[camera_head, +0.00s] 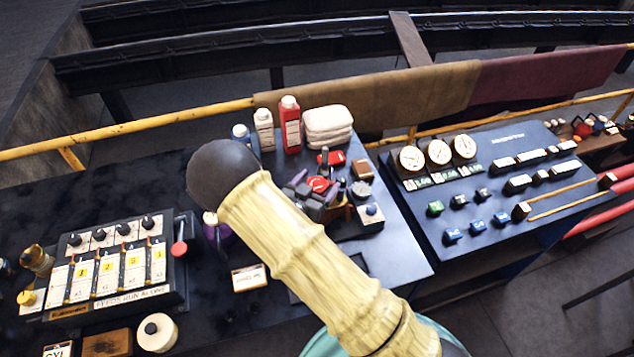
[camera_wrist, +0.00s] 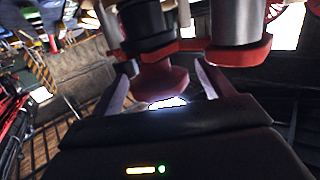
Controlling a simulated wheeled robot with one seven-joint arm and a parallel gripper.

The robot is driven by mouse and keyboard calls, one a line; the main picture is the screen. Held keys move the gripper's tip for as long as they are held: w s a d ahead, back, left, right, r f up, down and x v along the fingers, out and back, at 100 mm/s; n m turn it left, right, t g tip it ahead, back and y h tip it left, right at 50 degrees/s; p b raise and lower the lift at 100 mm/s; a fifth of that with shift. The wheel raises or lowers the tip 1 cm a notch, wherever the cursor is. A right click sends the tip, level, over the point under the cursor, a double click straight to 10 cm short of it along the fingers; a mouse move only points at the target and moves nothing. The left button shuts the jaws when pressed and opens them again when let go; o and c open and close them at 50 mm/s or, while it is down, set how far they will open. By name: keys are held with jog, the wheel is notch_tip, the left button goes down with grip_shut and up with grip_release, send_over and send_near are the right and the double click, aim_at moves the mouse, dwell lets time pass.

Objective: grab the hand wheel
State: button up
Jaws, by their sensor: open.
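In the wrist view my gripper (camera_wrist: 163,72) is open, with one pale-edged finger on each side. A dark red rounded part (camera_wrist: 160,84) stands between the fingers, below a black cylinder (camera_wrist: 147,27); it may be the hand wheel, but its full shape is hidden. I cannot tell whether the fingers touch it.
A steel cylinder (camera_wrist: 238,18) on a red flange is close by on the right. In the head view, a switch box (camera_head: 110,268) stands left, bottles (camera_head: 290,125) and folded towels (camera_head: 328,125) behind, and a gauge console (camera_head: 480,205) right. A yellow rail (camera_head: 150,122) runs behind.

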aim_at(317, 183)
dwell(0.4)
jog(key=c, duration=1.3)
jog(key=shift+o, duration=0.2)
jog(key=shift+r, duration=0.1)
jog(key=shift+r+b, duration=1.4)
jog(key=shift+r, duration=3.55)
